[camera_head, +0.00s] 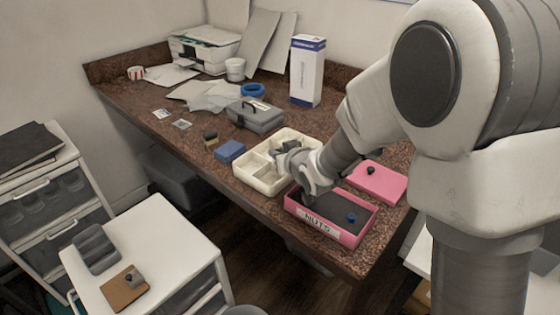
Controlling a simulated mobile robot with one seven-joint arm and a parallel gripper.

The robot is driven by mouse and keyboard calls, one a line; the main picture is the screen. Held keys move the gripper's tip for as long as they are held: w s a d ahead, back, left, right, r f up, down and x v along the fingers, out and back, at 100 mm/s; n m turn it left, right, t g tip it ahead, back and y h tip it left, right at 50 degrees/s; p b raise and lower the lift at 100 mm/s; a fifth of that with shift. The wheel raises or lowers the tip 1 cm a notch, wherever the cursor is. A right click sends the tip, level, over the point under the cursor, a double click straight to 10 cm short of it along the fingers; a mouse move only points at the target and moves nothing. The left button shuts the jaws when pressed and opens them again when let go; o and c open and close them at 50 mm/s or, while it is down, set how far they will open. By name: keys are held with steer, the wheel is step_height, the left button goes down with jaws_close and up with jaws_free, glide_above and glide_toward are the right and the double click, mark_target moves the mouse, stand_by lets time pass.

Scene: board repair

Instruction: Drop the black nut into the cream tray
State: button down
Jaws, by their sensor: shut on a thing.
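The cream tray (251,182) stands on the worktop near its front edge, divided into compartments. A pink open box (347,238) labelled NUTS is to its right, with a dark inside. A blue nut (351,218) lies in the right part of the pink box.
A pink lid (388,184) with a dark knob lies behind the box. A blue box (230,151), a grey toolbox (256,117) and a blue tape roll (252,90) stand left and behind the tray. A tall white carton (306,72) stands at the back.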

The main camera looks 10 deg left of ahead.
steer(key=shift+f+b, duration=1.5)
steer(key=shift+f, duration=1.25)
steer(key=c, duration=0.7)
jaws_free()
steer(key=shift+s+r, duration=0.1)
steer(key=b+v, duration=0.3)
steer(key=v, duration=1.4)
steer(key=shift+s, duration=0.15)
